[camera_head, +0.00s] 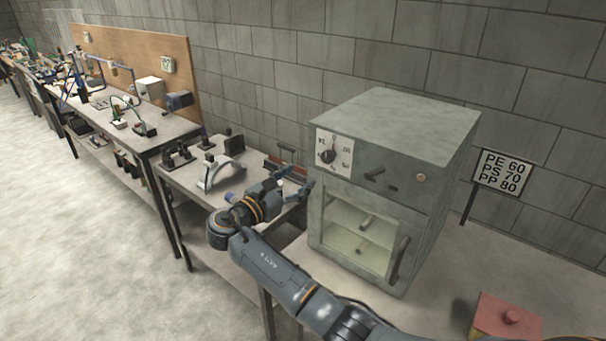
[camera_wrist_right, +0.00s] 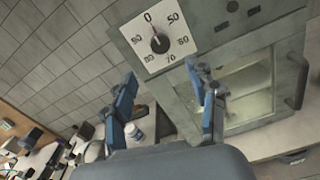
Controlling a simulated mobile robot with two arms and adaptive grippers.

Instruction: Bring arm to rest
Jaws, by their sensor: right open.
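My right gripper (camera_head: 294,180) is open and empty, beside the left front edge of the grey oven (camera_head: 400,125). Its two spread fingers (camera_wrist_right: 160,75) also show in the right wrist view, with nothing between them but the wall and oven front beyond. The oven's dial (camera_head: 327,155) has a dark knob, which shows large in the right wrist view (camera_wrist_right: 159,43) with its pointer towards the 0. The fingers look apart from the dial. The oven door with its window (camera_head: 358,236) looks shut; small rod-like parts show behind the glass. My left gripper is not in view.
A sign (camera_head: 502,171) reading PE 60, PS 70, PP 80 stands right of the oven. A red block with a knob (camera_head: 507,318) is at the lower right. Left of my arm, benches (camera_head: 190,178) carry clamps and tools. The floor (camera_head: 80,250) is clear.

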